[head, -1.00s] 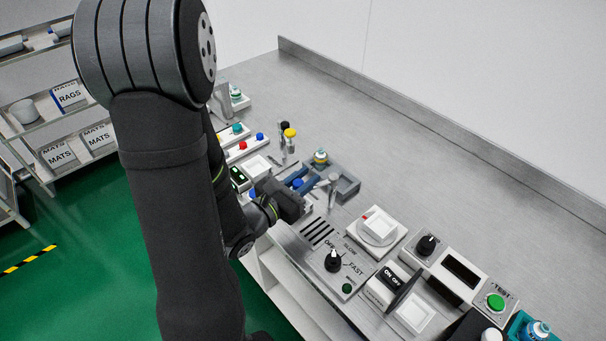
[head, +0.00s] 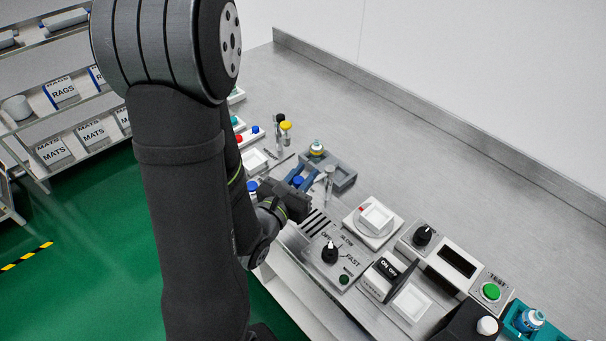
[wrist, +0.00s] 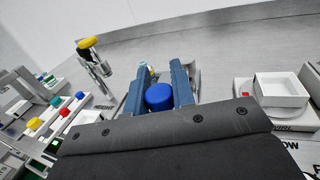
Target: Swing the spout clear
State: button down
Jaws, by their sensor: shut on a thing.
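My gripper (head: 299,180) has two blue fingers and is over the front edge of the bench, left of the slotted plate. It is shut on a blue round knob (head: 298,182). In the wrist view the blue knob (wrist: 159,97) sits between the fingers, near the gripper body. What the knob is fixed to is hidden by my gripper. A metal upright (head: 329,178) stands just right of the fingers, in front of a grey tray (head: 346,180). I cannot tell for sure which metal part is the spout.
Metal posts with yellow (head: 285,126) and black tops stand behind to the left. A small bottle (head: 317,149) is at the grey tray. The back of the bench is clear.

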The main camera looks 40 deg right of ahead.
jog(key=c, duration=1.2)
grip_release()
jog(key=shift+c, duration=0.2)
jog(key=shift+w+g, duration=0.15)
jog(key=shift+g, duration=0.15)
